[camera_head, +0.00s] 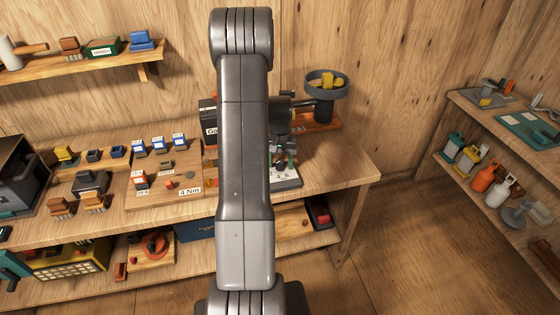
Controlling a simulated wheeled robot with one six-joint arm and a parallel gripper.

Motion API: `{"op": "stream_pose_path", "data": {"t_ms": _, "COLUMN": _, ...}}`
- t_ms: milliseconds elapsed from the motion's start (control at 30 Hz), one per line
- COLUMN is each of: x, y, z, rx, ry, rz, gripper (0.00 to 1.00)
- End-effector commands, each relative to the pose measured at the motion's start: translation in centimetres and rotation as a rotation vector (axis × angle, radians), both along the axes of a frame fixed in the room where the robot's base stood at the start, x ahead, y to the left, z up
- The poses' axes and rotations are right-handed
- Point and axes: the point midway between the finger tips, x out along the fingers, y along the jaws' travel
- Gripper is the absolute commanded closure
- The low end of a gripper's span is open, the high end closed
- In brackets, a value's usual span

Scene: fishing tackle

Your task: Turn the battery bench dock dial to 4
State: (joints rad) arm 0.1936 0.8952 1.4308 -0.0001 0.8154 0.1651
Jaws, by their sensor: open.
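A pale plate with printed numbers, 4 and 6 among them (287,178), shows on the bench just right of my arm; its left part is hidden. I cannot make out a dial knob or its setting there. A wooden board (150,203) to the left holds small batteries or packs (159,145) and a label reading "4 Nm" (189,191). I cannot tell which of these belongs to the battery bench dock. My gripper (284,158) seems to show partly beside my arm, above the numbered plate, open and with nothing visible in it.
A grey dish on a stand (326,88) with yellow pieces is at the back right. A dark box (209,115) is half hidden behind my arm. Drill-like tools and brushes (94,201) crowd the left bench. The bench's right end (345,170) is clear.

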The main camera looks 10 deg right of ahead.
Motion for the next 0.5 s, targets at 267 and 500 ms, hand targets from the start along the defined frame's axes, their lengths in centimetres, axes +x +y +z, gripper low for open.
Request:
{"op": "stream_pose_path", "data": {"t_ms": 267, "x": -0.01, "y": 0.0, "z": -0.39, "rx": 0.0, "ry": 0.0, "rz": 0.0, "gripper": 0.49}}
{"op": "stream_pose_path", "data": {"t_ms": 500, "x": 0.0, "y": 0.0, "z": -0.36, "rx": 0.0, "ry": 0.0, "rz": 0.0, "gripper": 0.83}}
